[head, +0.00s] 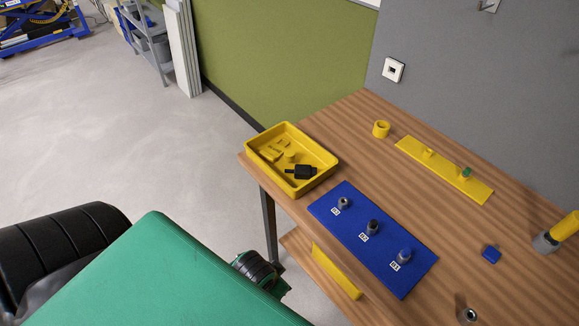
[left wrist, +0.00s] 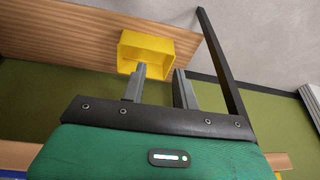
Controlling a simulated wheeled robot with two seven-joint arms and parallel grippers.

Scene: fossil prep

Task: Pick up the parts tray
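The yellow parts tray (head: 328,181) sits on the tabletop at its left corner in the head view. Several small yellow pieces and a black part (head: 300,172) lie in it. In the left wrist view my left gripper (left wrist: 159,73) has its two grey fingers apart with nothing between them. A yellow box (left wrist: 160,42) shows beyond the fingertips; it looks like the one on the lower shelf, but I cannot be sure. In the head view my left arm comes in low, below and left of the tray, and its fingers are hidden. My right gripper is in neither view.
A dark table leg (left wrist: 222,65) stands near my left gripper. Open floor lies left of the table.

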